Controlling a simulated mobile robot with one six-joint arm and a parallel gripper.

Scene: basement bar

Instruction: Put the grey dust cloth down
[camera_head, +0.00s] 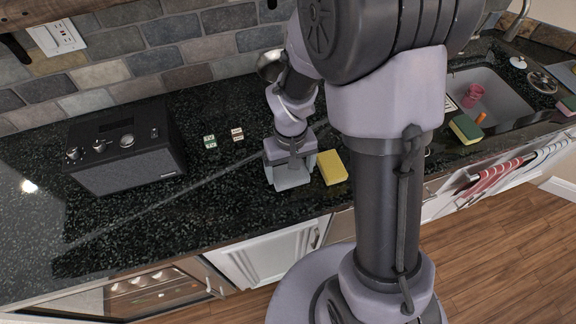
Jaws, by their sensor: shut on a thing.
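My gripper (289,164) is low over the dark speckled counter (225,215), near its front edge. A flat grey piece (293,181), which looks like the grey dust cloth, shows at the fingers, and my gripper is shut on it. The cloth's lower edge is at or just above the counter; I cannot tell whether it touches. Part of the cloth is hidden by the gripper.
A yellow sponge (332,167) lies just right of my gripper. Counter front-left is clear.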

